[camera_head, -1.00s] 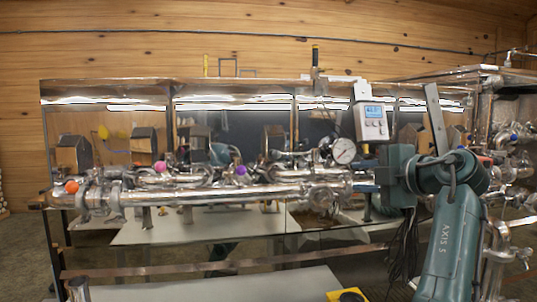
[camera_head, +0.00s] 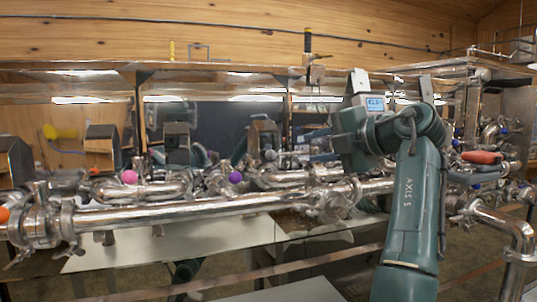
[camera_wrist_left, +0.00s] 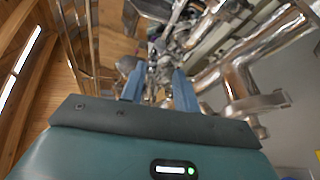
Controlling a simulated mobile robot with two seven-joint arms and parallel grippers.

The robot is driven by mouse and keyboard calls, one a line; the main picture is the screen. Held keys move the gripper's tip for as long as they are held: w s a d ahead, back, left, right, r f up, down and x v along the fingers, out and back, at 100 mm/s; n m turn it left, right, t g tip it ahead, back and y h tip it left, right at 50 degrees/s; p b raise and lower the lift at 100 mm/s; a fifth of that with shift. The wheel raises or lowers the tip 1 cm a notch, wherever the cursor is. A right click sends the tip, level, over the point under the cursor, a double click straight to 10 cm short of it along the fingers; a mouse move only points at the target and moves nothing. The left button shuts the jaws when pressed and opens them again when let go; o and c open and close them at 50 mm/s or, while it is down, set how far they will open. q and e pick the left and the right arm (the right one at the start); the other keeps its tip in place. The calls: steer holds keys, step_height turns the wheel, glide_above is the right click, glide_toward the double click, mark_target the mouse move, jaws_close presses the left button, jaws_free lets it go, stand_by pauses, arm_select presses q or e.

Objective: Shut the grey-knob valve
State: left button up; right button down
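A small pale grey round shape (camera_head: 270,155), perhaps the grey knob, shows among the steel fittings behind the main pipe, left of my left gripper (camera_head: 314,145). I cannot be sure it is the valve's knob. My left gripper points left above the pipe, its two fingers apart. In the left wrist view the blue fingers (camera_wrist_left: 157,76) are also spread, with shiny pipe fittings (camera_wrist_left: 160,60) beyond and between them. I see nothing held. My right gripper is in neither view.
Other knobs are orange (camera_head: 3,215), pink (camera_head: 129,177) and purple (camera_head: 235,177). A long steel pipe (camera_head: 150,212) runs across the front. A display box (camera_head: 375,102) is partly behind my left wrist.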

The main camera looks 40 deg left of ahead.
mark_target(275, 154)
arm_select(q)
steer(key=p+x, duration=0.1)
steer(key=x, duration=1.1)
steer(key=shift+a+f+p, duration=0.1)
steer(key=shift+a+p, duration=0.25)
steer(key=shift+p, duration=0.05)
steer(key=shift+c, duration=0.2)
jaws_close()
